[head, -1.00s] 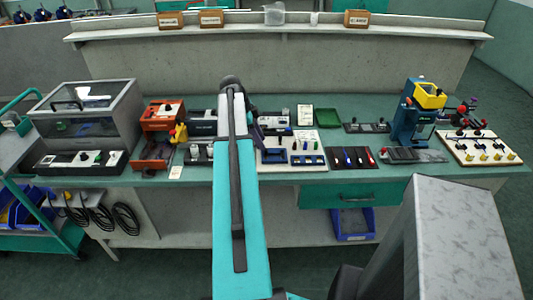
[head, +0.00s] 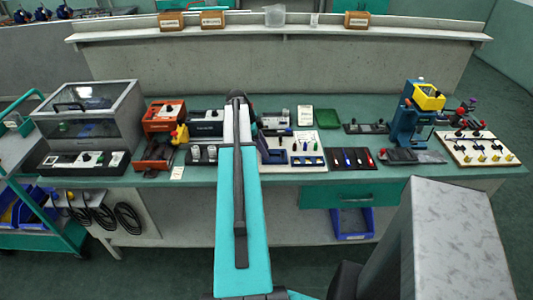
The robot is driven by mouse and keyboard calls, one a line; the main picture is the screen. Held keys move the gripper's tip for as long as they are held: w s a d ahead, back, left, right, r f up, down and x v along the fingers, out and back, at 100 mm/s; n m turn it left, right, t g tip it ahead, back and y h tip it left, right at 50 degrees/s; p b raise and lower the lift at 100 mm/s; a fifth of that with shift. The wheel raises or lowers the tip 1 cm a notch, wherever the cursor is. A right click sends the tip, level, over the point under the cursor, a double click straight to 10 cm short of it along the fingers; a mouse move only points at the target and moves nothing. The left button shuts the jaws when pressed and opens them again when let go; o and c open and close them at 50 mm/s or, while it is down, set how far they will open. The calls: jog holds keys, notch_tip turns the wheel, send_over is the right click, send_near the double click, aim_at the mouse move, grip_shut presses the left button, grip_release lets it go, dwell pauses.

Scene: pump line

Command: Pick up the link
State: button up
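My teal arm stretches forward over the middle of the bench in the head view. My gripper's fingers are too small and too covered by the arm to make out. I cannot tell whether they are open or shut, or whether they hold anything. I cannot pick out the link for certain among the small parts; it may be hidden behind my arm.
Left of my arm stand an orange device (head: 163,115) and a clear-fronted box (head: 90,115). To the right are a dark tray (head: 352,168) with coloured tools, a green tray (head: 328,123), a blue and yellow press (head: 410,120) and a white pegged board (head: 462,154).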

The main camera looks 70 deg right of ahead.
jog(key=shift+s+f, duration=0.15)
jog(key=shift+f, duration=0.25)
grip_shut()
dwell(0.4)
jog(key=shift+r, duration=0.15)
jog(key=shift+d+r+b, duration=0.1)
jog(key=shift+r+b, duration=0.65)
jog(key=shift+r, duration=0.65)
jog(key=shift+s+a+r, duration=0.1)
jog(key=shift+a+r, duration=0.1)
jog(key=s+a+r+b, duration=0.1)
jog(key=s+a+b, duration=0.3)
jog(key=s+a, duration=0.6)
jog(key=shift+a+r, duration=0.25)
jog(key=shift+a, duration=0.75)
